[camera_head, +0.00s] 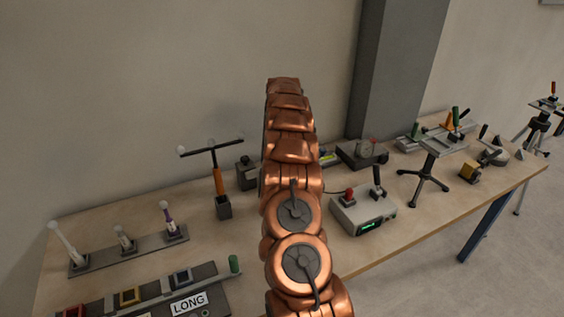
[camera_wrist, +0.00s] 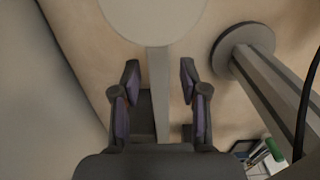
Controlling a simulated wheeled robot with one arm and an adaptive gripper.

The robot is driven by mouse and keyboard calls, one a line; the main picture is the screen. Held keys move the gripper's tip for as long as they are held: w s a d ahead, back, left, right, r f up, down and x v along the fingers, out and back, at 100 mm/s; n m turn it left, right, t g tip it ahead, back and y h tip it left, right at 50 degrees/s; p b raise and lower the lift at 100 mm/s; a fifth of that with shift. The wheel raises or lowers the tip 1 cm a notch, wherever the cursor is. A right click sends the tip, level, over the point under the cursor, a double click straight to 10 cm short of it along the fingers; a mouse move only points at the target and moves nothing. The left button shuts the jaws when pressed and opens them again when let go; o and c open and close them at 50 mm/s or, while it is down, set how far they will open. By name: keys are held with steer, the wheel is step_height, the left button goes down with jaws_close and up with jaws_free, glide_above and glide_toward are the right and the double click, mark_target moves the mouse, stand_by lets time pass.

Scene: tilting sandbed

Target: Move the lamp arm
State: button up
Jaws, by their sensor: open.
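In the wrist view, a pale round disc (camera_wrist: 152,14) sits at the top centre, and a straight grey bar (camera_wrist: 158,85) runs down from it. I take these to be part of the lamp, but I cannot be sure. My gripper (camera_wrist: 159,78) is open, with one finger on each side of the bar. Gaps show between the bar and both fingertips. The bar's lower end is hidden by the gripper body. In the head view, my copper-coloured arm covers the middle of the table, hiding my gripper and any lamp there.
A thick grey post on a round base (camera_wrist: 230,52) stands close to the right of my gripper. In the head view, a T-handled orange lever (camera_head: 218,182) stands left of my arm. A control box (camera_head: 362,212) with a red knob stands right of it.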

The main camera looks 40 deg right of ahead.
jaws_close()
stand_by(0.3)
stand_by(0.4)
